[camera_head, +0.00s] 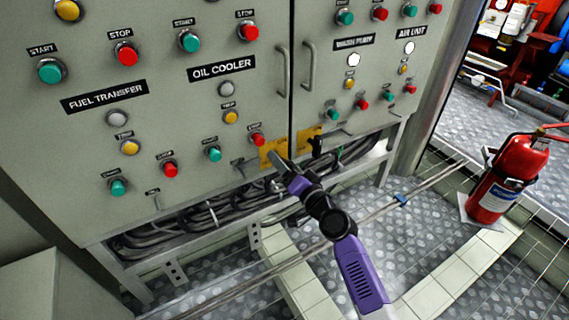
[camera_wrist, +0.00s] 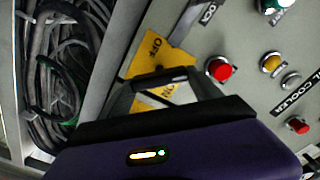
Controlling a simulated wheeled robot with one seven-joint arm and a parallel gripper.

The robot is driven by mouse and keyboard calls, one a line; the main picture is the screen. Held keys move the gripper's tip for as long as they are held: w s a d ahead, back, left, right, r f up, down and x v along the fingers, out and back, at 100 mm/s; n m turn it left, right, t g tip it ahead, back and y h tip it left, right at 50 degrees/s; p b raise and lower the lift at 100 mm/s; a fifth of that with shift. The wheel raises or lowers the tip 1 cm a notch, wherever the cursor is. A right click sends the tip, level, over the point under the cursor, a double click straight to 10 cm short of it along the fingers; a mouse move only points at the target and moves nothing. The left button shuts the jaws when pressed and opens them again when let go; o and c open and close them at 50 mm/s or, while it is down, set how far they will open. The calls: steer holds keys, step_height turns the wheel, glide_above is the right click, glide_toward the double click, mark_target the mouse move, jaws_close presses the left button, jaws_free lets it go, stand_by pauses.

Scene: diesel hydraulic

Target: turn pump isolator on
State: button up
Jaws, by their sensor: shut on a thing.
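A yellow isolator plate (camera_head: 268,148) sits at the lower right corner of the left cabinet door, with my gripper (camera_head: 277,160) right in front of it. In the wrist view the plate (camera_wrist: 172,57) shows an OFF-like mark on one side and an ON-like mark on the other. A dark handle lies across it between my fingers. A second yellow plate (camera_head: 303,136) with a black handle (camera_head: 316,143) is on the right door.
The grey cabinet carries buttons and lamps, including a red button (camera_wrist: 220,69) close to the gripper. Door handles (camera_head: 283,73) stand out above. Cables (camera_head: 215,212) run beneath the cabinet. A red fire extinguisher (camera_head: 509,175) stands at right, with open floor between.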

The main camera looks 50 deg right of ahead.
steer(key=shift+d+f+m+p, duration=0.1)
steer(key=shift+m+p, duration=0.2)
steer(key=shift+m, duration=1.8)
steer(key=shift+f+m+p, duration=0.1)
steer(key=shift+m+p, duration=0.2)
steer(key=shift+m, duration=1.8)
steer(key=o, duration=1.4)
steer(key=shift+v, duration=3.95)
steer(key=shift+s, duration=0.1)
